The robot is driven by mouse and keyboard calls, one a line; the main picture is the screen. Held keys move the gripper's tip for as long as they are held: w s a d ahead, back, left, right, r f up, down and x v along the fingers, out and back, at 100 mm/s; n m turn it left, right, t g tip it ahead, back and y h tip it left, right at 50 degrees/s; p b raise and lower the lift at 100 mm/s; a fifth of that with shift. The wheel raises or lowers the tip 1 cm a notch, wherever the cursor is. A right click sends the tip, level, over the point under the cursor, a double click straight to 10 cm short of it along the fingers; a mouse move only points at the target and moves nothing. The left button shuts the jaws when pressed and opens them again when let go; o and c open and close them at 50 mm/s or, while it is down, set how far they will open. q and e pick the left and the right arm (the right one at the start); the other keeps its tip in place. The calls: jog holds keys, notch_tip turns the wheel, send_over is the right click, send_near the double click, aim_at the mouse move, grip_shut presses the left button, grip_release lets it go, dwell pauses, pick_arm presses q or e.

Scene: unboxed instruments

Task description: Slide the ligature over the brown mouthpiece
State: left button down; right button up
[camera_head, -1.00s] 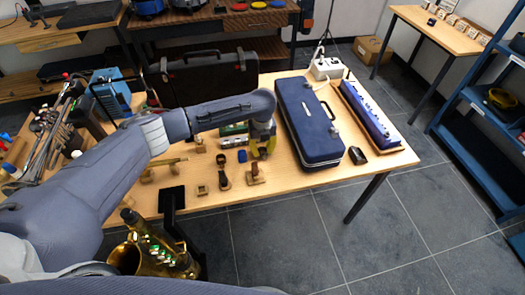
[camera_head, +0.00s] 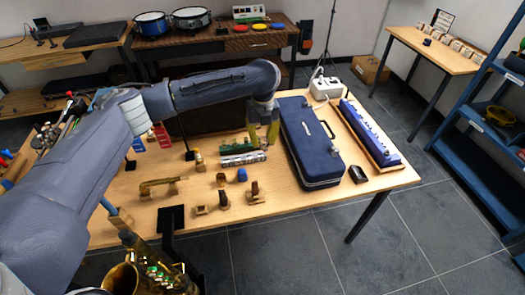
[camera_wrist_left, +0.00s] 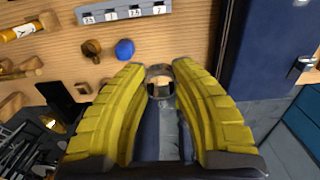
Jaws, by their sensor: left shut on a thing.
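My left gripper (camera_head: 263,132), with yellow fingers, is above the table beside the blue case. In the left wrist view it is shut on the ligature (camera_wrist_left: 160,81), a small dark ring held between the fingertips; fingers hide it in the head view. Two small upright pieces on wooden stands are nearer the front: a brown one (camera_head: 254,188) and a darker one (camera_head: 223,195). The brown one looks like the brown mouthpiece, but I cannot be sure at this size. The ligature is apart from both. My right gripper is not in view.
A blue cap-like piece (camera_head: 242,175) and a silver numbered rack (camera_head: 243,158) lie near the stands. The blue case (camera_head: 312,145) is close on the right. A black stand (camera_head: 171,218) and a brass saxophone (camera_head: 150,265) are at the front edge.

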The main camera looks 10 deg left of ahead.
pick_arm(q)
jog(key=s, duration=1.1)
jog(key=shift+s+a+r, duration=0.1)
jog(key=shift+a+r, duration=0.2)
jog(key=shift+a, duration=0.1)
jog(key=shift+f, duration=2.2)
jog(key=shift+f, duration=2.45)
dwell(1.8)
